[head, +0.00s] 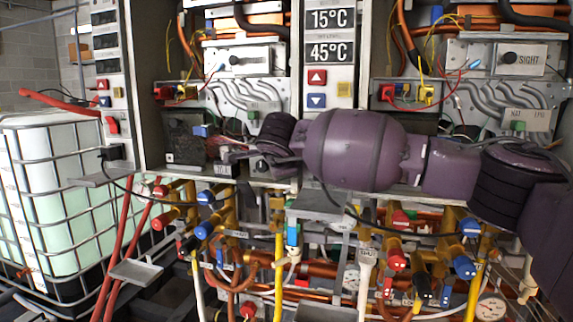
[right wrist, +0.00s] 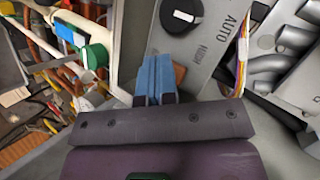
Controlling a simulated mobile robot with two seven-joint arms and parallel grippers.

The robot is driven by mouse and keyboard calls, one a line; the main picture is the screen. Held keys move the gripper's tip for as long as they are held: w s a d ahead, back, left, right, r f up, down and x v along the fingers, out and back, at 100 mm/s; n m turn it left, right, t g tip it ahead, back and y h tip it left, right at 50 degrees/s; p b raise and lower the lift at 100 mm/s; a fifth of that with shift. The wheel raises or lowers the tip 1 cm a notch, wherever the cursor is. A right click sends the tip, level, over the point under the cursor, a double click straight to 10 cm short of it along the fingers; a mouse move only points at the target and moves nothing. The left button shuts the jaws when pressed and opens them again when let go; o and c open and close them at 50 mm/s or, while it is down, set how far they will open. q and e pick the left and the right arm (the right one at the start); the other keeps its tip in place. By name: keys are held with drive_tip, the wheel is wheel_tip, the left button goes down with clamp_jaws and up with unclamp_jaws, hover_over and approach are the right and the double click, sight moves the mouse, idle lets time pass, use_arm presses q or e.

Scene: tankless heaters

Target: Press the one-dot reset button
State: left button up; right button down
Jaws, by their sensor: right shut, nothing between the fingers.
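My right arm comes in from the right in the head view, and its gripper (head: 238,156) is in front of the lower part of the middle open heater cabinet. In the right wrist view the blue fingers (right wrist: 154,78) are together and empty, in front of a grey panel (right wrist: 205,60) with a black knob (right wrist: 181,16) and the words AUTO and HIGH. I cannot make out a one-dot mark on any button. A green button (right wrist: 94,57) is left of the fingers in the wrist view. Green buttons show in the head view in the middle (head: 253,115) and right (head: 518,125) cabinets. My left gripper is not in view.
Red up (head: 317,77) and blue down (head: 317,100) buttons sit under the 15°C and 45°C displays. Copper pipes, yellow pipes and red and blue valves crowd the space below the cabinets. A caged white tank (head: 60,200) stands at left.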

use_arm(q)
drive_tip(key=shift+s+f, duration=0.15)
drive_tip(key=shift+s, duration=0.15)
use_arm(e)
drive_tip(key=shift+w+d+r, duration=0.25)
drive_tip(key=shift+d+r, duration=0.05)
drive_tip(key=shift+r, duration=0.4)
idle(0.5)
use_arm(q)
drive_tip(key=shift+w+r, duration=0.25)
use_arm(e)
drive_tip(key=shift+s+a+f, duration=0.1)
drive_tip(key=shift+s+a, duration=0.05)
drive_tip(key=shift+s, duration=0.05)
drive_tip(key=shift+a+f, duration=0.1)
drive_tip(key=shift+f, duration=0.2)
drive_tip(key=shift+s+f, duration=0.2)
drive_tip(key=shift+s, duration=0.05)
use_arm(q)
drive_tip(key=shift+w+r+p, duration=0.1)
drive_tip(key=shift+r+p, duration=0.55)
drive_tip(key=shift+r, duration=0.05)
use_arm(e)
drive_tip(key=s, duration=0.1)
drive_tip(key=s+a, duration=0.1)
drive_tip(key=s, duration=0.2)
drive_tip(key=shift+s+a+f, duration=0.1)
drive_tip(key=shift+s+a, duration=0.25)
drive_tip(key=shift+s, duration=0.05)
